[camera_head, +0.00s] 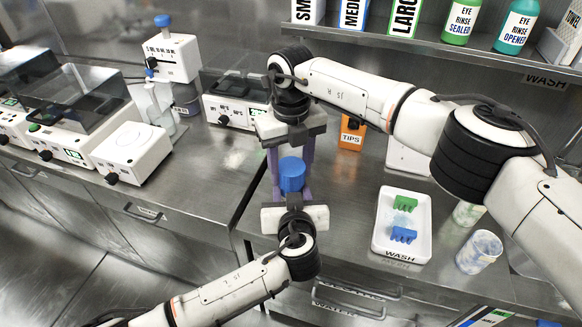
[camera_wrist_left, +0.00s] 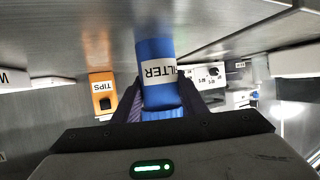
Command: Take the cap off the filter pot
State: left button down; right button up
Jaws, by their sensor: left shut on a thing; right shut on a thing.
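The blue filter pot (camera_head: 292,184) stands upright near the bench's front edge, its round blue cap (camera_head: 291,165) on top. My left gripper (camera_head: 293,196) comes from the front and is shut on the pot's body. In the left wrist view, which is upside down, the pot (camera_wrist_left: 155,50) shows its FILTER label between my dark left fingers (camera_wrist_left: 160,100). My right gripper (camera_head: 291,170) points down from above, its purple fingers on both sides of the cap, shut on it. Whether the cap has turned or lifted cannot be told; the fingers partly hide it.
An orange TIPS box (camera_head: 351,134) stands behind, to the right. A white WASH tray (camera_head: 379,240) with green and blue pieces lies to the right, with cloudy beakers (camera_head: 479,252) beside it. White lab machines (camera_head: 131,150) line the left bench. A shelf (camera_head: 430,45) runs above.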

jog(key=n, duration=0.4)
jog(key=shift+n, duration=0.3)
jog(key=n, duration=0.8)
jog(key=shift+n, duration=0.4)
jog(key=n, duration=0.5)
jog(key=shift+n, duration=0.3)
jog(key=shift+r, duration=0.25)
jog(key=shift+r, duration=0.9)
jog(key=shift+r, duration=0.1)
